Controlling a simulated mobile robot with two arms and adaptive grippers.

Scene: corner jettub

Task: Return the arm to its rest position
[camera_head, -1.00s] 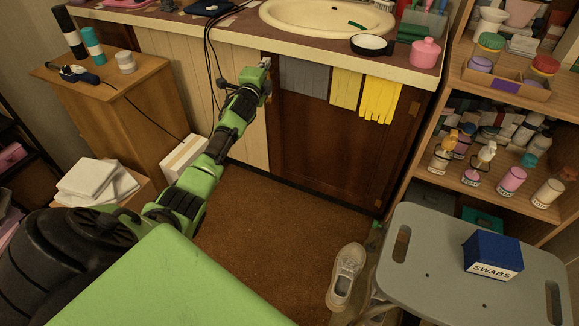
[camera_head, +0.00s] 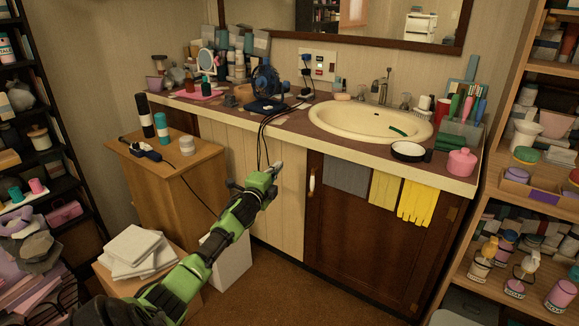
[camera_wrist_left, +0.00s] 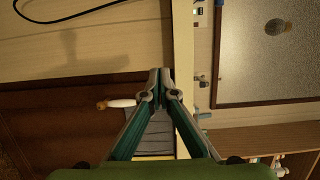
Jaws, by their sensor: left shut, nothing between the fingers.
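My left arm (camera_head: 210,245) is green and black and reaches up from the bottom left in the head view. Its left gripper (camera_head: 277,168) is shut and empty, in front of the pale panelled cabinet front (camera_head: 275,205), just below the counter edge. In the left wrist view the two fingers of the left gripper (camera_wrist_left: 160,75) meet at their tips with nothing between them. My right gripper is in neither view.
The counter (camera_head: 300,130) holds a sink (camera_head: 370,122). A grey towel (camera_head: 347,176) and yellow gloves (camera_head: 416,200) hang near a white door handle (camera_head: 312,182). A wooden side cabinet (camera_head: 165,190) stands left; a stocked shelf (camera_head: 520,200) stands right. Some brown floor is clear.

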